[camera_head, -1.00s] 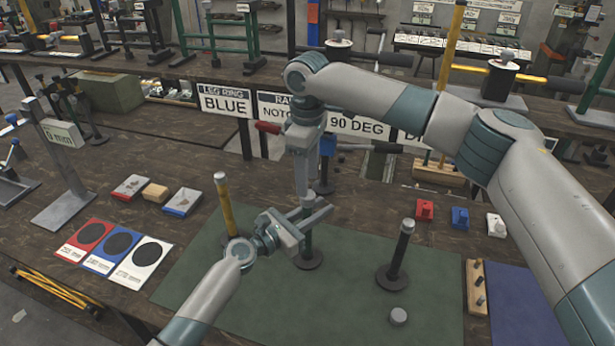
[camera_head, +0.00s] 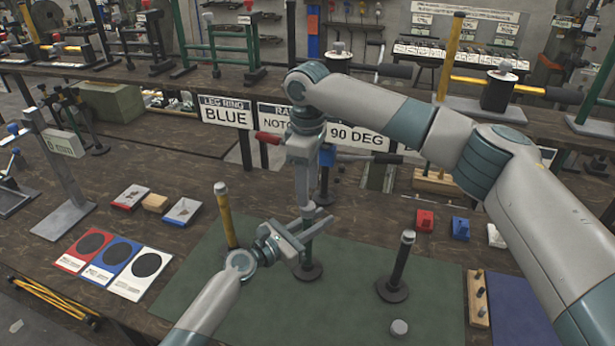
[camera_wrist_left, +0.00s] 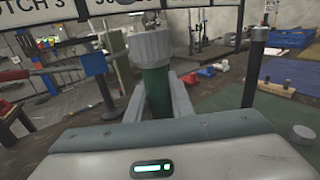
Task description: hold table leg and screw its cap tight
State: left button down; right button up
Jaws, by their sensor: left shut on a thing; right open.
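My left gripper (camera_head: 300,238) is shut around a dark green table leg (camera_head: 307,254), which stands upright on a round black foot on the green mat (camera_head: 345,285). In the left wrist view the green leg (camera_wrist_left: 157,92) sits between the fingers, with a knurled grey cap (camera_wrist_left: 151,46) on its top. My right gripper (camera_head: 304,200) points straight down just above the held leg and is open. It hides the cap in the head view, and I cannot tell whether its fingers touch the cap.
A yellow leg (camera_head: 226,216) stands left of the held leg, and a black leg (camera_head: 398,267) stands to the right. A loose grey cap (camera_head: 399,327) lies on the mat. Red (camera_head: 425,220) and blue (camera_head: 460,228) blocks sit at the right. The front of the mat is mostly clear.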

jog(key=shift+f, duration=2.65)
jog(key=c, duration=1.1)
jog(key=o, duration=1.2)
jog(key=shift+o, duration=0.2)
jog(key=shift+r, duration=0.1)
notch_tip(320, 180, up, 12)
